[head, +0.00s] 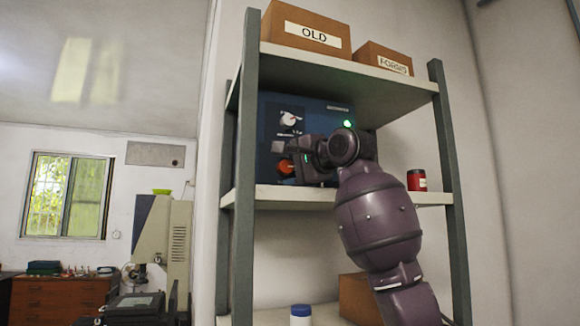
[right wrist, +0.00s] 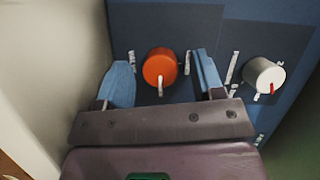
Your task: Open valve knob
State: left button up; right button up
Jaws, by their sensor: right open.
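The orange valve knob (head: 285,167) is on the front of a blue panel box (head: 268,115) on the middle shelf. My right gripper (head: 296,165) is at the knob and partly covers it in the head view. In the right wrist view the orange knob (right wrist: 160,66) shows between the two blue fingers of my right gripper (right wrist: 163,76), which is open. There is a gap on each side, and I see no contact. A white pointer mark on the knob points toward the gripper. My left gripper is not in view.
A white knob with a red mark (right wrist: 265,74) is beside the right finger; it is above the orange knob in the head view (head: 291,120). A green light (head: 347,123) is lit. A red can (head: 417,180) stands right of my arm. Grey shelf posts (head: 240,180) flank the space.

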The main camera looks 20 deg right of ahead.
jog(key=b+v, duration=0.2)
jog(key=v, duration=0.8)
jog(key=shift+s, duration=0.35)
jog(key=shift+d, duration=0.15)
